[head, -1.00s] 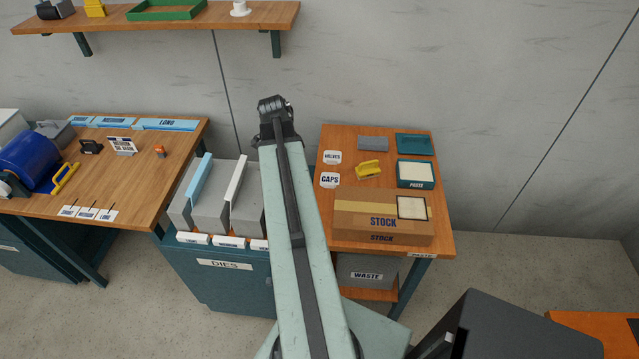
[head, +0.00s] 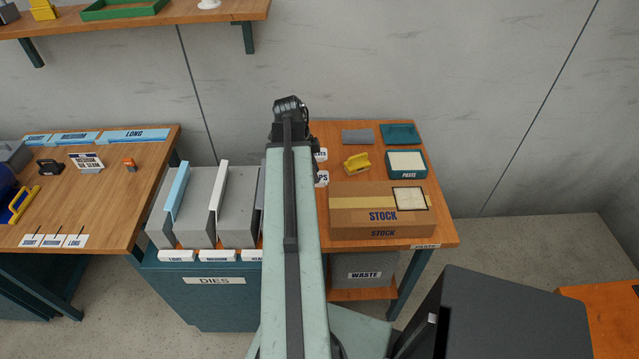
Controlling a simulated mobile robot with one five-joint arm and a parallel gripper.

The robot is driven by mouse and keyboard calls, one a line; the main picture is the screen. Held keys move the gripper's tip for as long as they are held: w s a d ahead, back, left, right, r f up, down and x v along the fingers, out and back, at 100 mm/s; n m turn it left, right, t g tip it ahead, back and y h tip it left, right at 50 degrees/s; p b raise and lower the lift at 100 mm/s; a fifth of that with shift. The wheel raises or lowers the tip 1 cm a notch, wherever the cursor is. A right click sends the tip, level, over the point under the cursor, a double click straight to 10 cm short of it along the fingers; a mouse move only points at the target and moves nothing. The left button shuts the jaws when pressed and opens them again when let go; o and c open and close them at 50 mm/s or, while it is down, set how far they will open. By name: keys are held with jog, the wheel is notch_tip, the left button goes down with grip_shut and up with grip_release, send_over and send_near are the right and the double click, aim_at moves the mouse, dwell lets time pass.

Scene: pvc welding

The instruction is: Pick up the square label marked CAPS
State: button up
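The CAPS label (head: 322,179) is a small white square with dark letters on the right-hand wooden table (head: 447,233). My arm covers its left part, so only "PS" shows. My gripper (head: 290,105) is at the far end of my raised arm, above and a little left of the label in the picture. It is dark and seen from behind; its fingers cannot be made out.
Close behind the CAPS label is another white label (head: 321,154), partly hidden. A yellow object (head: 357,163), a PASTE box (head: 406,165) and a STOCK box (head: 382,218) stand to the right. A DIES cabinet (head: 220,281) with grey blocks is left.

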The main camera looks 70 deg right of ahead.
jog(key=b+x, duration=0.3)
jog(key=x, duration=0.1)
jog(key=shift+d+f, duration=0.1)
jog(key=shift+f, duration=0.15)
jog(key=shift+s+r, duration=0.1)
jog(key=shift+r, duration=0.1)
grip_shut()
dwell(0.8)
